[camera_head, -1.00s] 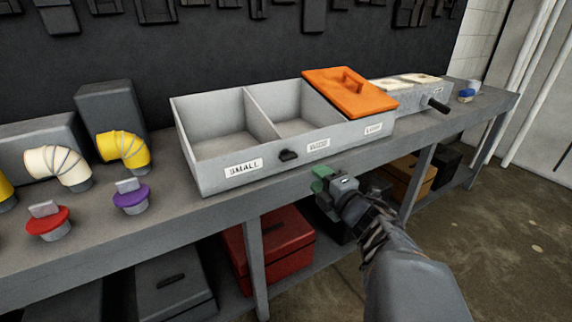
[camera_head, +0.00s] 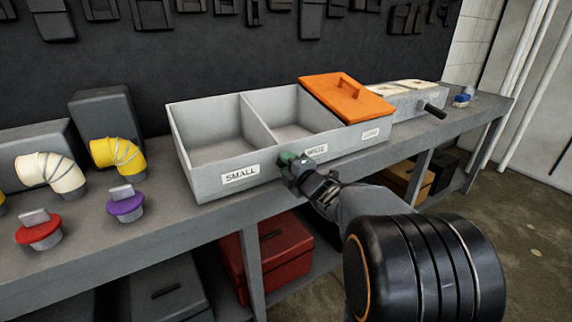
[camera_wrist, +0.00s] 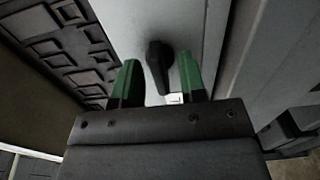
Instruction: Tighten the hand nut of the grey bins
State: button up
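The grey bins (camera_head: 205,182) stand on the bench, with labels on the front that read SMALL and what look like WIDE and LONG. An orange lid (camera_head: 346,98) covers the right compartment; the other two are uncovered and look empty. The black hand nut (camera_wrist: 158,66) is on the front wall; in the head view my gripper hides it. My gripper (camera_head: 292,159) is at the bin front, just right of the SMALL label. In the wrist view its green fingertips (camera_wrist: 159,82) stand apart on either side of the nut, with gaps visible.
Right of the bins is a grey unit with a black handle (camera_head: 435,110). On the left lie a yellow elbow (camera_head: 118,156), a cream elbow (camera_head: 48,175), a purple cap (camera_head: 126,206) and a red cap (camera_head: 39,233). A red box (camera_head: 270,255) sits below the bench.

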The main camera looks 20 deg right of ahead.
jog(key=shift+w, duration=0.45)
jog(key=shift+c, duration=0.3)
jog(key=c, duration=0.5)
